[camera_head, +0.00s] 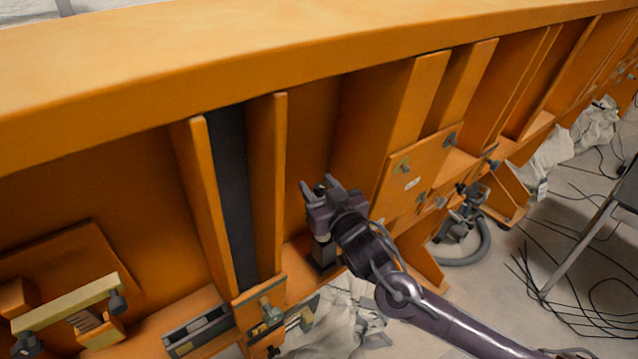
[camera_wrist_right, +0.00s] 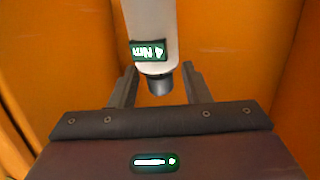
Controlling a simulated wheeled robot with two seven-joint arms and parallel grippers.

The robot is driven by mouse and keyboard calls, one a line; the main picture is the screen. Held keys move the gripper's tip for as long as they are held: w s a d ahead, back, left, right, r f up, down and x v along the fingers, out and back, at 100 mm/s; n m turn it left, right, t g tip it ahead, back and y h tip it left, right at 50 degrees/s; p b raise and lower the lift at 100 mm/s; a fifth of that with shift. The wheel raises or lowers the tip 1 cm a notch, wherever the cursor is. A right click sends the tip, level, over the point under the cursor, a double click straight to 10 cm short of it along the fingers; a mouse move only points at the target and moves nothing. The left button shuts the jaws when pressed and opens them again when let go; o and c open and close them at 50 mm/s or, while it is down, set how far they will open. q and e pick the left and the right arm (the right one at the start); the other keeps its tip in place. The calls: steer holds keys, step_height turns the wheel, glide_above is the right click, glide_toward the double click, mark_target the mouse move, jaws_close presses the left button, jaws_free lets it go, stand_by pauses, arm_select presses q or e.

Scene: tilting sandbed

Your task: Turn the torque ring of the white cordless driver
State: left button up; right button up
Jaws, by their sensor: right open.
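In the right wrist view, the white cordless driver (camera_wrist_right: 149,25) comes down from the top edge, with a green label on its side. Its dark grey end, which looks like the torque ring (camera_wrist_right: 157,82), lies between my right gripper's two spread fingers, with a gap on each side. In the head view my right gripper (camera_head: 317,187) is open in front of the orange frame. I cannot make out the driver clearly there, as the gripper and wrist cover that spot. The driver's upper part is out of the wrist view. My left gripper does not show.
The orange frame (camera_head: 250,55) has upright ribs on both sides of my right gripper. A bolted orange plate (camera_head: 412,172) is close on the right. A beige clamp bar (camera_head: 66,303) and a grey tray (camera_head: 200,331) are at lower left. Black cables (camera_head: 590,300) lie on the floor.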

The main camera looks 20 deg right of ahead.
jaws_close()
steer(key=shift+r+n+y+p, duration=0.1)
steer(key=shift+n+y+p, duration=0.3)
steer(key=shift+p, duration=0.05)
steer(key=shift+n+y+p, duration=0.3)
steer(key=shift+n+y, duration=0.1)
steer(key=shift+y, duration=0.2)
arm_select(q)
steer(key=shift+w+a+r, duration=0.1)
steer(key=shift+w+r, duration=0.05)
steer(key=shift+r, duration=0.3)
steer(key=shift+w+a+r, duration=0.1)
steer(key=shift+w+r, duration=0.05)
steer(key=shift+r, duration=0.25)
arm_select(e)
jaws_free()
steer(key=shift+w, duration=0.1)
